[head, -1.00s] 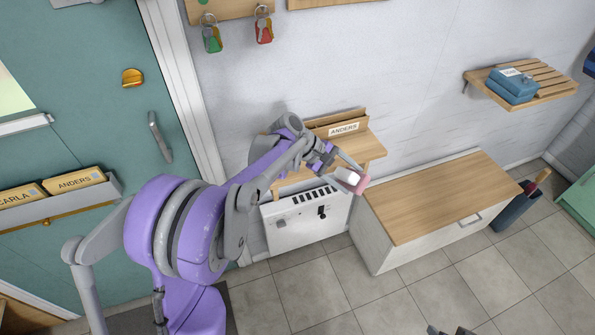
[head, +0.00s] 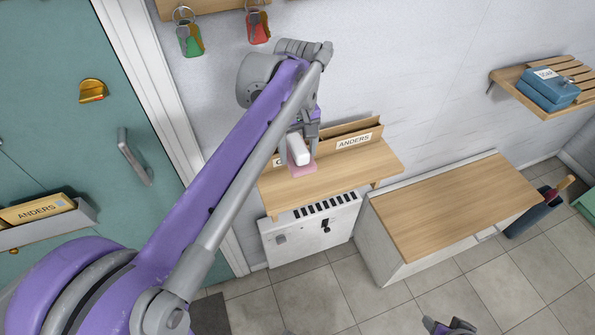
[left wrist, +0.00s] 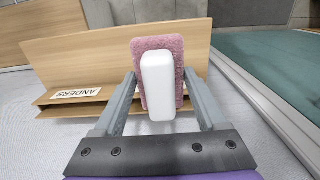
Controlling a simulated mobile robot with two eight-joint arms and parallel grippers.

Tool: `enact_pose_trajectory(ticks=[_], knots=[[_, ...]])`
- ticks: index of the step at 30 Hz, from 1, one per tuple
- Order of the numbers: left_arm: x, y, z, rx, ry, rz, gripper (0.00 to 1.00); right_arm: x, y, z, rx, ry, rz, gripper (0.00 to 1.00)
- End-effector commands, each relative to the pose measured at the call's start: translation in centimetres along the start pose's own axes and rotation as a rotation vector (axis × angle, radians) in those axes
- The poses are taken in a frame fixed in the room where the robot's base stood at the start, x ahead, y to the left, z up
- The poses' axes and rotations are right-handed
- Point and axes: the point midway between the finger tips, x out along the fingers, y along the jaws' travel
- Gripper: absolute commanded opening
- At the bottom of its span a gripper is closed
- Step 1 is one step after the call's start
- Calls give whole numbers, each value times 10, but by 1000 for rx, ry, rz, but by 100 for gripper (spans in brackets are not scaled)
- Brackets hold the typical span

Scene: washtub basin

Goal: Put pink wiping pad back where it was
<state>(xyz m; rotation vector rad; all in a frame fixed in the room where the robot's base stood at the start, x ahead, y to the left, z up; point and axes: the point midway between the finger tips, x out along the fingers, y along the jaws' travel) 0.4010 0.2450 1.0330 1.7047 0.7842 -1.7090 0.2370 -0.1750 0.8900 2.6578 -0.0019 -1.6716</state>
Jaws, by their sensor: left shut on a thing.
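The pink wiping pad (head: 303,170) has a white block-shaped handle (head: 298,149). My left gripper (head: 303,136) is shut on it, and the pad hangs with its pink face down over the left part of a small wooden wall shelf (head: 350,167). I cannot tell whether the pad touches the shelf. In the left wrist view the pink pad (left wrist: 158,43) and its white handle (left wrist: 158,85) sit between my fingers, with the shelf (left wrist: 110,48) behind them. A grey tip at the bottom edge of the head view seems to be my right gripper (head: 449,327); its jaws are unclear.
A wooden holder labelled ANDERS (head: 353,141) stands along the shelf's back. A white heater (head: 310,227) is below. A wood-topped bench (head: 455,205) stands to the right. A slatted shelf holds a blue box (head: 549,90). Floor in front is free.

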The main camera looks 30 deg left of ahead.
Motion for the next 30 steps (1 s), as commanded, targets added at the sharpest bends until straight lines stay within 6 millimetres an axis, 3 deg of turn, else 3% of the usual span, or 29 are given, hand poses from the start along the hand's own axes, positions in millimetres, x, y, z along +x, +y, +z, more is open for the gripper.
enact_pose_trajectory(ticks=[7, 18, 27, 28, 30], knots=[[45, 0, 0, 0, 1, -1, 30, 4, 0, 4, 0, -2, 0, 50], [89, 0, 0, 1, 1, -1, 30, 7, 0, 6, 0, -4, 0, 50], [98, 0, 0, 0, 1, 0, 30, 8, 0, 6, 0, -4, 0, 50], [98, 0, 0, 0, 1, 0, 78, 8, 0, 6, 0, -4, 0, 50], [98, 0, 0, 0, 1, 0, 90, 8, 0, 6, 0, -4, 0, 50]])
